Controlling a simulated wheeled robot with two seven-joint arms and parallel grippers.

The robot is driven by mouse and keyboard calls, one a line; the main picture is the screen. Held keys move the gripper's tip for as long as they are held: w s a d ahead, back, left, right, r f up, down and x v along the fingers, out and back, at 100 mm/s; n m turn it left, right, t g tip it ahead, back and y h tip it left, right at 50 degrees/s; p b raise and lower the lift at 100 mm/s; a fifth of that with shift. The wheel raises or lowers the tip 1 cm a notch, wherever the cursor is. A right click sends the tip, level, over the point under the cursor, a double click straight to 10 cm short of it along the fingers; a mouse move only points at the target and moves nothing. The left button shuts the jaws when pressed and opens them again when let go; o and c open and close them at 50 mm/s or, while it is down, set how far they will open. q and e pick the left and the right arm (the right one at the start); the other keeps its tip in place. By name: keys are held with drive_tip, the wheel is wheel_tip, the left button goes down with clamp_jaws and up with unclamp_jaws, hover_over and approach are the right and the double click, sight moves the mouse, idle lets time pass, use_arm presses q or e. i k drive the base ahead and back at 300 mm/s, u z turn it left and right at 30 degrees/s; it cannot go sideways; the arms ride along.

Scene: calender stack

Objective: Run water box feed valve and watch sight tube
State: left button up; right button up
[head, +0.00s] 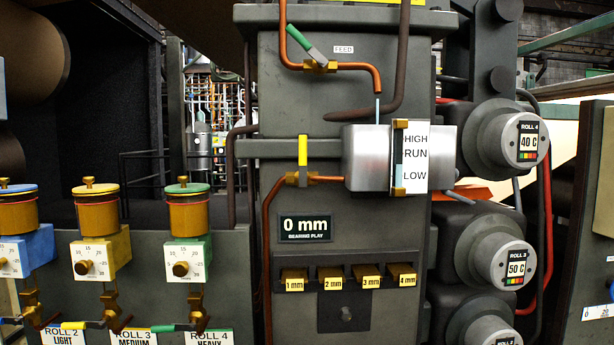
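The feed valve (318,66) is a brass body on a copper pipe, below and left of the FEED label (343,49). Its green handle (304,42) is tilted, pointing up and left. A thin pale blue stream (377,109) drops from the copper pipe's end to the silver water box (366,158). The sight tube (398,158) stands on the box's front between brass fittings, beside a HIGH, RUN, LOW scale (415,156). Its lower part looks pale blue, with the top of that color roughly between RUN and LOW. Neither gripper is in view.
A second brass valve (299,180) with an upright yellow handle (303,150) sits left of the box. Below are a 0 mm display (305,227) and several labelled brass blocks. Oil cups (187,212) stand left; roll ends (520,143) with temperature tags protrude right.

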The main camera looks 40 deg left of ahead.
sight(312, 51)
drive_tip(key=u, duration=0.55)
drive_tip(key=k, duration=1.25)
drive_tip(key=u, duration=1)
drive_tip(key=i, duration=1.4)
drive_tip(key=z, duration=0.9)
